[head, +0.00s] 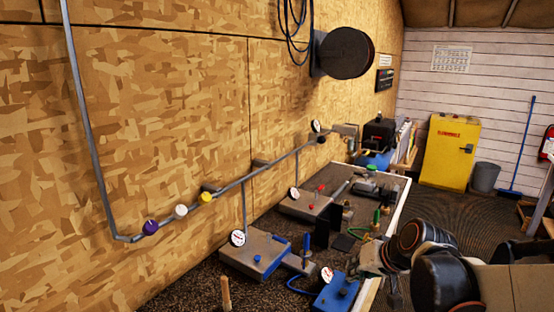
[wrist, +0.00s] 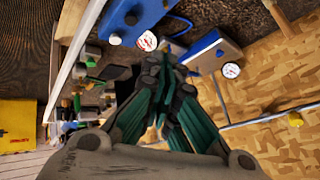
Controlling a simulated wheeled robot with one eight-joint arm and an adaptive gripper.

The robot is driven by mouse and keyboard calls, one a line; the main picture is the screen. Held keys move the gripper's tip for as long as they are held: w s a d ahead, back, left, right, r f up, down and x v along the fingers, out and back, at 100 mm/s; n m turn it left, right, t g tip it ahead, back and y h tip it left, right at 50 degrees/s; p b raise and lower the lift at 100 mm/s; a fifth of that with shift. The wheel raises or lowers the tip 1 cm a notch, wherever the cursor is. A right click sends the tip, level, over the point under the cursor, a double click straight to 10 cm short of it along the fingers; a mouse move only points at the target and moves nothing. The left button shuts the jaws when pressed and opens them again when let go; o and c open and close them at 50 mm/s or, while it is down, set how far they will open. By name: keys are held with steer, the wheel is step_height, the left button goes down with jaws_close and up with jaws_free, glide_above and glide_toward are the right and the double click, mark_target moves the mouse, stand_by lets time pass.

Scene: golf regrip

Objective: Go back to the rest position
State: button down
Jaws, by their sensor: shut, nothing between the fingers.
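My gripper shows in the wrist view (wrist: 172,82) with its dark and teal fingers drawn together and nothing between them. In the head view my gripper (head: 358,262) is at the lower right, partly hidden by my own dark arm joints. It is over the right side of the workbench (head: 390,222), near a blue box (head: 338,294) with a white gauge. The blue box also shows at the top of the wrist view (wrist: 140,20). I cannot tell the exact gap between the gripper and the bench items.
A grey pipe (head: 268,172) with purple, white and yellow knobs runs along the wood-panel wall. Grey blocks with gauges (head: 262,252), a black upright plate (head: 322,228) and green fittings crowd the bench. A yellow cabinet (head: 451,153) stands at the back. Floor (head: 440,210) is clear before it.

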steer(key=s+r+n+h+b, duration=0.1)
steer(key=s+r+h, duration=0.1)
steer(key=s, duration=1.7)
steer(key=shift+s+d+r+n+h+b, duration=0.25)
steer(key=shift+d+n+h+b, duration=0.15)
steer(key=shift+h, duration=0.2)
steer(key=shift+w, duration=0.1)
stand_by(0.9)
steer(key=w+d+r+m+t, duration=0.15)
steer(key=w+m, duration=0.25)
steer(key=w, duration=1.3)
steer(key=w+d+f+m, duration=0.1)
steer(key=w+f+m, duration=0.1)
steer(key=w, duration=0.5)
steer(key=w+d+f+m, duration=0.2)
steer(key=w+f, duration=0.2)
steer(key=w, duration=0.4)
steer(key=shift+w+f+m, duration=0.15)
steer(key=shift+f+m, duration=0.1)
steer(key=shift+m, duration=0.05)
steer(key=shift+f+t+b, duration=0.1)
steer(key=shift+t+b, duration=0.15)
steer(key=shift+b, duration=0.1)
